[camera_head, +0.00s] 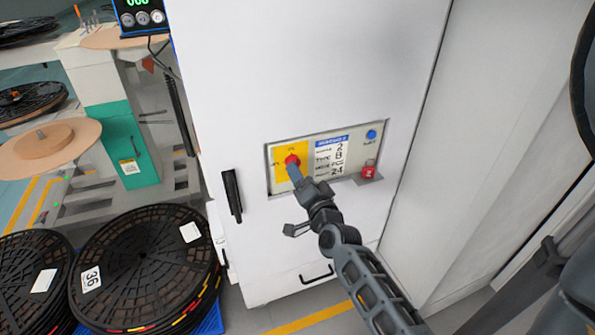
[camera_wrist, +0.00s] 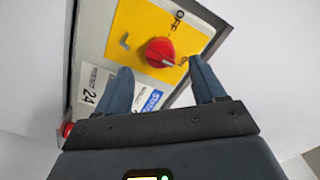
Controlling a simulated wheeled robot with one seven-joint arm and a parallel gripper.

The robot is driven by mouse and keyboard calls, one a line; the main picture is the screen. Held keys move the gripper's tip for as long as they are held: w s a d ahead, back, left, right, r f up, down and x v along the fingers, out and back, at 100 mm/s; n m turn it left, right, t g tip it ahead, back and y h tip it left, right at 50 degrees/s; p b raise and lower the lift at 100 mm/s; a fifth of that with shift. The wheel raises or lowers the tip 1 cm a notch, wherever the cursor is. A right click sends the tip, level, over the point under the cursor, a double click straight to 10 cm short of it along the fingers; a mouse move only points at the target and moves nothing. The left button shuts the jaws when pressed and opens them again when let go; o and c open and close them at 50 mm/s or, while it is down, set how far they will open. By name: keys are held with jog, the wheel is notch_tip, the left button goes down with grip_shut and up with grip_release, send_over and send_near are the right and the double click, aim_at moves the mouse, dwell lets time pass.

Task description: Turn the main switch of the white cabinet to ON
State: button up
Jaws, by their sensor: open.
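The white cabinet (camera_head: 310,75) stands in the middle of the head view, with a recessed panel on its front. A red rotary main switch (camera_head: 291,160) sits on a yellow plate (camera_head: 281,172) at the panel's left. In the head view my gripper (camera_head: 294,172) partly covers the switch. Finger contact cannot be told.
Right of the switch are a white label, a blue button (camera_head: 371,134) and a red padlock-like item (camera_head: 369,172). A black handle (camera_head: 232,194) is left of the panel. A white wall (camera_head: 495,110) is at right.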

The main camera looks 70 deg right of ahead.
jog(key=shift+v, duration=1.5)
